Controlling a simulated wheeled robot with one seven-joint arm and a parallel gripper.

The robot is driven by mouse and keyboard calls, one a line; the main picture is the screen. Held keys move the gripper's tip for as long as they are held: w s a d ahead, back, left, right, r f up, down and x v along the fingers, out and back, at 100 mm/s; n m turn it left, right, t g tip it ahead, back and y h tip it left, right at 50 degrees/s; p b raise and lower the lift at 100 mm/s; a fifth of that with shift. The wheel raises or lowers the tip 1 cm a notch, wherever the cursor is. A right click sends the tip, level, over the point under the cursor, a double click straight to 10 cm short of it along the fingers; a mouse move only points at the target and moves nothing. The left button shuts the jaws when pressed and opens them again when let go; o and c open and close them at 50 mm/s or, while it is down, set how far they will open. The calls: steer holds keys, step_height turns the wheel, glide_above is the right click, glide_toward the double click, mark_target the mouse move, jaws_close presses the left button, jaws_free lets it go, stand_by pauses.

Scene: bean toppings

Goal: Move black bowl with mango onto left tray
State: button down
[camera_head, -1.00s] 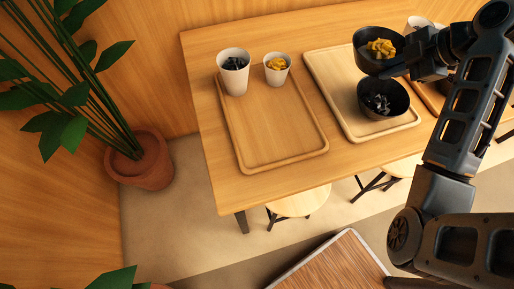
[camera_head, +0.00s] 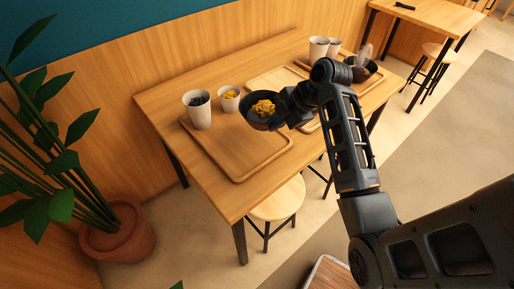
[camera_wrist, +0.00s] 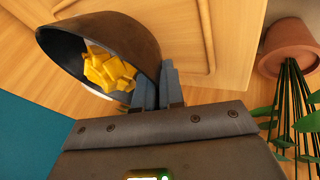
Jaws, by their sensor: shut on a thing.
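The black bowl (camera_head: 256,122) holds yellow mango pieces (camera_head: 263,108). My gripper (camera_head: 284,109) is shut on the bowl's rim and holds it raised near the right edge of the left tray (camera_head: 238,173). In the wrist view the bowl (camera_wrist: 130,32) with mango (camera_wrist: 108,70) is pinched between the finger tips (camera_wrist: 159,88). The left tray is wooden, with two cups at its back and its front part bare. The second tray (camera_head: 275,80) behind is partly hidden by my arm.
A white cup with dark topping (camera_head: 199,115) and a smaller white cup with mango (camera_head: 229,104) stand at the left tray's back. More cups (camera_head: 318,48) and a dark bowl (camera_head: 364,70) are farther right. A potted plant (camera_head: 118,232) stands left of the table.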

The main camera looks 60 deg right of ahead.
steer(key=a+f, duration=0.1)
steer(key=w+a+f, duration=0.1)
steer(key=a, duration=0.1)
steer(key=a+f, duration=0.1)
steer(key=a, duration=0.1)
steer(key=shift+w+f+p, duration=0.2)
steer(key=shift+w+p, duration=0.15)
steer(key=shift+a+f, duration=0.1)
steer(key=shift+f, duration=1.85)
steer(key=shift+f, duration=0.1)
steer(key=c, duration=1.2)
jaws_free()
steer(key=shift+c, duration=0.2)
